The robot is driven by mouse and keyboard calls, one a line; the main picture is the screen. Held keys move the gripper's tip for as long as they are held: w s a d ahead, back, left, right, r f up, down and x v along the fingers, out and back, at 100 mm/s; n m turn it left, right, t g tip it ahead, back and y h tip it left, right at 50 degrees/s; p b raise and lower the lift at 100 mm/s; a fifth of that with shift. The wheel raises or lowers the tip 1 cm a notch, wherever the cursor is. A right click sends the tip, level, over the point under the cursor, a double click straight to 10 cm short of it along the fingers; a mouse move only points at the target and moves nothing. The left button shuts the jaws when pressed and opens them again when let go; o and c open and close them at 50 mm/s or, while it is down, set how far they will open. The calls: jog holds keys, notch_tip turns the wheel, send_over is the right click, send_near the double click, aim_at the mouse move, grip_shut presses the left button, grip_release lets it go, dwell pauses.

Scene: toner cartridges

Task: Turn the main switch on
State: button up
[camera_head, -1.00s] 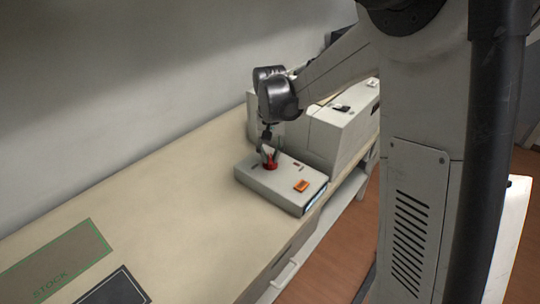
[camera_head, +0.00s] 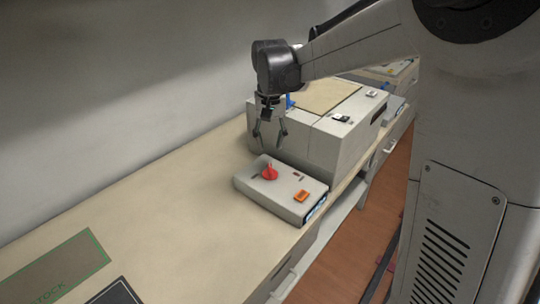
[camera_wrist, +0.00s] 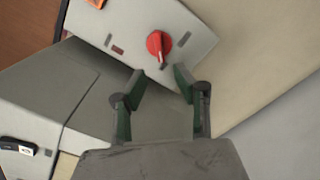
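A red rotary knob (camera_head: 270,173) sits on top of a low light-grey box (camera_head: 292,207) on the bench; it looks like the main switch. In the wrist view the red knob (camera_wrist: 158,44) has its narrow end pointing down the picture, toward the box's edge. Small dark marks and a dull red window lie around it. My gripper (camera_head: 270,138) is open and empty, raised above the knob and apart from it. In the wrist view my gripper (camera_wrist: 160,74) has its fingers spread, with the knob beyond the tips.
An orange rocker-like button (camera_head: 301,196) is on the same box. A larger grey machine (camera_head: 330,140) stands close behind it, with a black-and-white switch (camera_head: 341,118) on top. The bench (camera_head: 170,205) left of the box is clear up to a green-outlined STOCK area (camera_head: 60,265).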

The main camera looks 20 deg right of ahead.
jog(key=shift+r, duration=1.65)
jog(key=shift+s, duration=0.1)
jog(key=s+n+t, duration=0.2)
jog(key=s+t, duration=0.5)
jog(key=s, duration=1.9)
jog(key=shift+a+f+n, duration=0.25)
jog(key=shift+f+n, duration=0.05)
jog(key=shift+f, duration=0.15)
